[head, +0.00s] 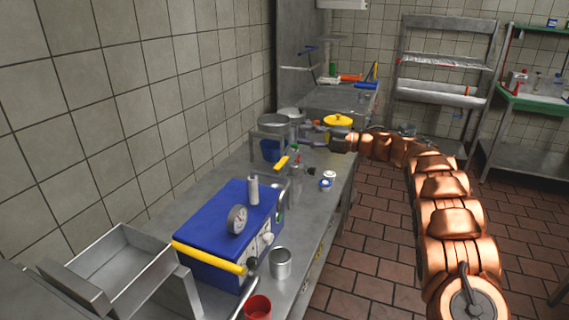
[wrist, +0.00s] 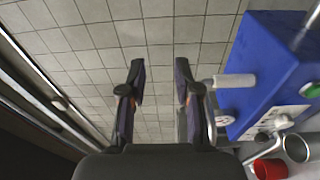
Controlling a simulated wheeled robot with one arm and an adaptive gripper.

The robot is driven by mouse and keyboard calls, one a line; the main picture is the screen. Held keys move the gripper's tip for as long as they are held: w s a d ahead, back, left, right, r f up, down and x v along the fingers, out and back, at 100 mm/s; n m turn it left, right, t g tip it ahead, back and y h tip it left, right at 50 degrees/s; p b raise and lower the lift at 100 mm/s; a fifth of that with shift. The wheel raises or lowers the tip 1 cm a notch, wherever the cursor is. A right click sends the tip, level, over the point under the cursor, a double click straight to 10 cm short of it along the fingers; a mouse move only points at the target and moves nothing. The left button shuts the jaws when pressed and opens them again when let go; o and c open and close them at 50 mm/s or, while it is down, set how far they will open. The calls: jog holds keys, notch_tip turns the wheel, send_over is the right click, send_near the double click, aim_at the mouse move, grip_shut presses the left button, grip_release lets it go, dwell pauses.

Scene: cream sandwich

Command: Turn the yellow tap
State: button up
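A short yellow handle (head: 281,162) stands on the counter beside a blue container, just beyond the blue machine (head: 225,220); it may be the yellow tap, but it is too small to tell. In the wrist view my gripper (wrist: 160,85) is open and empty, facing tiled wall. The blue machine (wrist: 265,65) shows at right there; no yellow part shows.
A metal cup (head: 280,263) and a red cup (head: 257,307) stand by the machine's front. A metal pot (head: 273,124) and a yellow-lidded pot (head: 338,120) are farther back. A metal tray (head: 125,258) is at near left. The tiled floor (head: 370,240) at right is clear.

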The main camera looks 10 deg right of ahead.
aim_at(284, 159)
jog(key=s+f+n+g+y, duration=0.2)
jog(key=s+f+n+g, duration=0.2)
jog(key=s+f+g, duration=0.15)
jog(key=shift+t, duration=0.35)
jog(key=shift+s+p+x, duration=0.2)
jog(key=shift+p+x, duration=0.55)
jog(key=shift+x, duration=3.25)
grip_shut()
